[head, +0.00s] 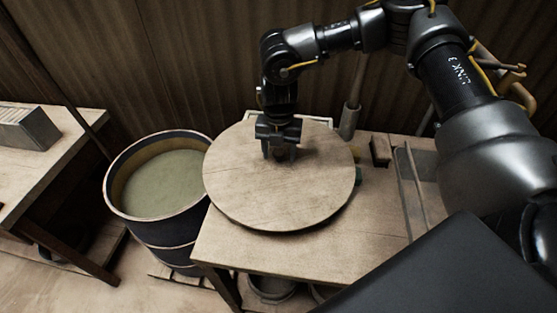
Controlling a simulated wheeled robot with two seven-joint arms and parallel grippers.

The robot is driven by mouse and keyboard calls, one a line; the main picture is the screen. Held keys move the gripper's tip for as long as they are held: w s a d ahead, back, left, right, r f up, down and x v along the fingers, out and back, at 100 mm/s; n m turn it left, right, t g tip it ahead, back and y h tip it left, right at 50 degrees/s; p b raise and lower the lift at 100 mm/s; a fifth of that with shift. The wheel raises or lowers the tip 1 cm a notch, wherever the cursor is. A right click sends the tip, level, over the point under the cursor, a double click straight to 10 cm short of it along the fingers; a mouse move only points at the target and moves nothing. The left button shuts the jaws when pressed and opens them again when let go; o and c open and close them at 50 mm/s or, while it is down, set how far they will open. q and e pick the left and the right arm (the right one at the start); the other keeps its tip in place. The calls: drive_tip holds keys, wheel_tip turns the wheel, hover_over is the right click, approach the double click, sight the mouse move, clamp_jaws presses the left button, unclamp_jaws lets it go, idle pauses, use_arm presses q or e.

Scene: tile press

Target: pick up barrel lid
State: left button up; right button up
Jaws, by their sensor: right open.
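The barrel lid (285,195) is a large round pale wooden disc. It lies on the wooden table (330,258), and its left side reaches out past the table's edge beside the barrel. My right gripper (280,155) points down over the far half of the lid, with its two fingers apart. A small dark part shows at the fingertips; I cannot tell if it is a handle or whether the fingers touch it. The barrel (160,185) stands open at the left, dark with a pale rim and a greenish-grey fill. My left gripper is not in view.
A second table (50,150) at the far left bears a grey metal box (28,130). A metal rack (410,190) and a small dark block (380,150) lie right of the lid. A corrugated wall (180,60) closes the back. The near table strip is clear.

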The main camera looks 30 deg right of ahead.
drive_tip(key=shift+f, duration=0.25)
clamp_jaws()
idle(0.4)
drive_tip(key=shift+w+r, duration=0.1)
drive_tip(key=shift+r, duration=0.4)
wheel_tip(320, 180, up, 2)
drive_tip(key=shift+r+b, duration=0.15)
drive_tip(key=shift+b, duration=0.15)
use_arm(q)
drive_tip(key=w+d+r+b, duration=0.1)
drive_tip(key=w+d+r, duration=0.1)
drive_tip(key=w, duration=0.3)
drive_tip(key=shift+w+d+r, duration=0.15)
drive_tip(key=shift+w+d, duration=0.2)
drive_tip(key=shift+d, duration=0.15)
use_arm(e)
drive_tip(key=s+a+r, duration=0.6)
drive_tip(key=s+r, duration=0.3)
drive_tip(key=s, duration=0.3)
drive_tip(key=shift+s+a+r, duration=0.15)
drive_tip(key=shift+s+r, duration=0.15)
drive_tip(key=shift+r, duration=0.1)
